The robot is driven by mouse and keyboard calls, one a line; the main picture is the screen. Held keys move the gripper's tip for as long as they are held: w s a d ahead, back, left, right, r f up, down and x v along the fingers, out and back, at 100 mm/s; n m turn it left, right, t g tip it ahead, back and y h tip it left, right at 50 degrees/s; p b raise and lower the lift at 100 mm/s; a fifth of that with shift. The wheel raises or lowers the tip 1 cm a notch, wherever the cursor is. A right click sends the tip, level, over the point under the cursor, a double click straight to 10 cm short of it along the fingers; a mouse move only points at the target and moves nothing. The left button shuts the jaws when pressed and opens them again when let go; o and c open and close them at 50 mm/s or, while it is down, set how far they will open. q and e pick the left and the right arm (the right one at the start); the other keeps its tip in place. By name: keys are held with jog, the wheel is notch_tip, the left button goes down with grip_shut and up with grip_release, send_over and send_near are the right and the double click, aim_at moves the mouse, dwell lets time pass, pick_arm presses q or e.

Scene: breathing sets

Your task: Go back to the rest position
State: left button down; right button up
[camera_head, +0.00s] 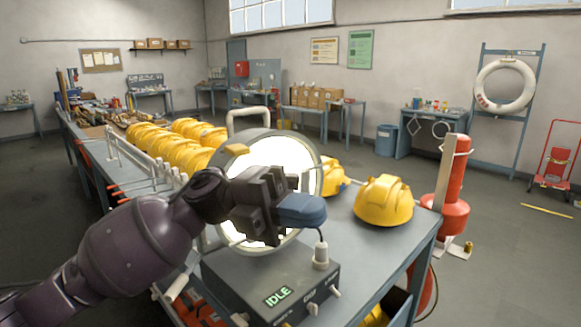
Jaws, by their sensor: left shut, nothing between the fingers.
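My left gripper (287,196) reaches in from the left, over the workbench, and is shut with nothing held. It is in front of a round, bright white lit disc (301,158) with a grey rim. A blue-grey rounded piece (302,210) shows right at the gripper's front, and a dark cord runs down from it to a white plug. I cannot tell whether the gripper touches it. Below is a grey box (252,275) with knobs and a green display reading IDLE (279,297). My right gripper is not in view.
Yellow helmets stand in rows on the bench at left; another yellow helmet (384,201) sits to the right on the bench (393,245). A red cylinder (455,200) stands at the bench's right edge. Open floor (500,260) lies at right, with a red hand truck (557,165).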

pick_arm(q)
jog(key=w+a+f+n+t+y, duration=0.35)
jog(key=a+f+n+t, duration=0.45)
jog(key=f+n+t, duration=0.65)
jog(key=w+a+f+n+t+y, duration=0.2)
jog(key=w+a+f+n+t, duration=0.2)
jog(key=a+f+n+t, duration=0.9)
jog(key=s+a+f+n+g+y, duration=0.2)
jog(key=s+a+f+n+y, duration=0.2)
jog(key=s+f+n, duration=0.3)
jog(key=s+a+f+n+g+y, duration=0.3)
jog(key=s+f+n+y, duration=0.4)
jog(key=s+f, duration=0.5)
notch_tip(320, 180, down, 4)
jog(key=shift+a+r+n+g, duration=0.2)
jog(key=shift+a+n+g, duration=0.15)
jog(key=shift+a+n, duration=0.35)
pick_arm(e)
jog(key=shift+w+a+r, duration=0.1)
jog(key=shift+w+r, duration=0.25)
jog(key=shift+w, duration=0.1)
pick_arm(q)
jog(key=shift+s+a, duration=0.1)
jog(key=shift+a, duration=0.05)
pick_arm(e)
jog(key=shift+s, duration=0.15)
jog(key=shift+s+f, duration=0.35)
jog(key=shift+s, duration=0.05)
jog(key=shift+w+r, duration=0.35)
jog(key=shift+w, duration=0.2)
